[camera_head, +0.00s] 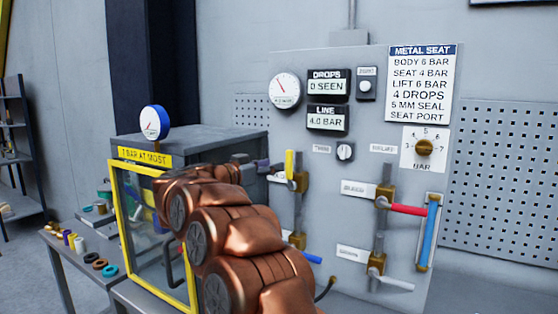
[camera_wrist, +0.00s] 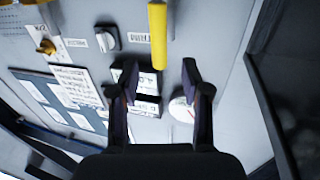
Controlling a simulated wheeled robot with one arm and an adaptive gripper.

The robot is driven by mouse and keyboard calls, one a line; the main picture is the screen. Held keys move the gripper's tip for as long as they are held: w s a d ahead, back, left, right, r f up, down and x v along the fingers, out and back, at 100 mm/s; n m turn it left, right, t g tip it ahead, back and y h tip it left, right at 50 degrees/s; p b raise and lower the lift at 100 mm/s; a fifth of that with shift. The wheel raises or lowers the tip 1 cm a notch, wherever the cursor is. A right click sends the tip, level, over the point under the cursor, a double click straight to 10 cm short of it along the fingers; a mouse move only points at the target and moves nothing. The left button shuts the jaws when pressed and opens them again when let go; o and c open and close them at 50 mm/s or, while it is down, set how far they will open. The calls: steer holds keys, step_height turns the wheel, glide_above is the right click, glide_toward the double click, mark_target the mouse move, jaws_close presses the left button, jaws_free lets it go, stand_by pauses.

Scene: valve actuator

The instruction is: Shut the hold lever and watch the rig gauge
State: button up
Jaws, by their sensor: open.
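A yellow lever (camera_head: 289,164) stands upright on the left pipe of the panel. In the wrist view the yellow lever (camera_wrist: 158,36) lies just beyond my fingertips, in line with the gap between them. My gripper (camera_wrist: 160,72) is open and empty. The lever labels are too small to read, so I cannot tell which is the hold lever. A round white gauge (camera_head: 285,90) is on the panel; a blue-rimmed gauge (camera_head: 153,122) stands on the cabinet.
A red lever (camera_head: 408,209), a blue lever (camera_head: 305,254) and a white lever (camera_head: 395,283) are lower on the panel. The line display (camera_head: 327,119) reads 4.0 bar; the drops display (camera_head: 329,83) reads 0 seen. The yellow-framed cabinet door (camera_head: 124,220) is close to my arm.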

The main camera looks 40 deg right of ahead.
mark_target(287, 162)
steer(key=d+p, duration=0.1)
steer(key=d, duration=0.6)
steer(key=shift+d+p, duration=0.3)
steer(key=shift+p, duration=0.05)
steer(key=shift+c, duration=0.4)
jaws_close()
